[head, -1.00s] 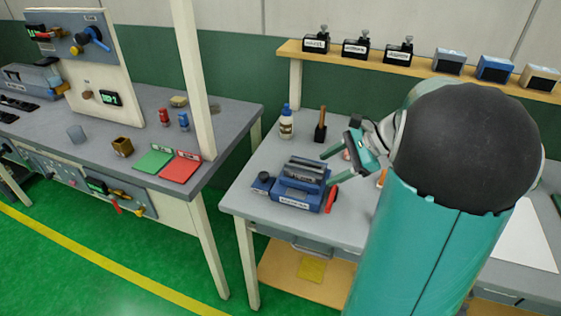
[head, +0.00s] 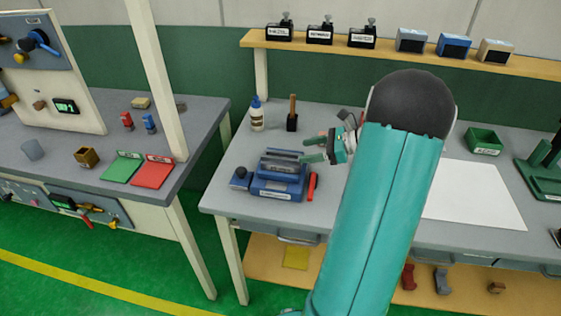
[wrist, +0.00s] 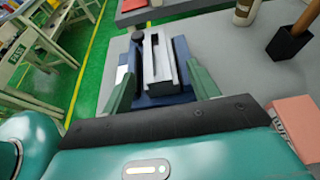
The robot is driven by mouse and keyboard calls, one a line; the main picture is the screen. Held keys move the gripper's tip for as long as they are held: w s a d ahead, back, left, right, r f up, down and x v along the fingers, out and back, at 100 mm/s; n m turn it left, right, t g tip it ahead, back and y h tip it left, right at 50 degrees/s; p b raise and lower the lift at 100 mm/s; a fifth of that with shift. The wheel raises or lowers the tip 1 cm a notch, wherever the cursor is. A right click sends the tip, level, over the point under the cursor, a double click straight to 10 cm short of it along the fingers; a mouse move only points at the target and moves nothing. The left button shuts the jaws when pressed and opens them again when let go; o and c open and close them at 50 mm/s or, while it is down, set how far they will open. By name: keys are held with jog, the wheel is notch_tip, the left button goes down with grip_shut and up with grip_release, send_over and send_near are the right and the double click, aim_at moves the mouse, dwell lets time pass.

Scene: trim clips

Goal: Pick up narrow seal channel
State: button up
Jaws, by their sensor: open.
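A blue vise (head: 277,186) with a label on its front stands near the left end of the right-hand bench. A long grey slotted piece (head: 284,160) lies along its top; it looks like a channel, but I cannot tell for sure that it is the narrow seal channel. In the wrist view the grey piece (wrist: 160,60) shows between my fingers, with the blue vise (wrist: 181,52) around it. My gripper (head: 312,150) is open and empty, just right of the vise top. In the wrist view my gripper (wrist: 162,78) has its green fingers spread either side of the vise.
A red-handled item (head: 312,186) is beside the vise. A white bottle (head: 257,117) and a dark holder (head: 292,122) stand behind it. A white sheet (head: 470,195) and green tray (head: 484,141) lie right. A shelf (head: 400,55) with several boxes runs above.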

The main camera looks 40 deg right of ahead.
aim_at(289, 155)
jog(key=x, duration=0.6)
jog(key=shift+a+f, duration=0.15)
jog(key=shift+a, duration=0.25)
jog(key=c, duration=0.8)
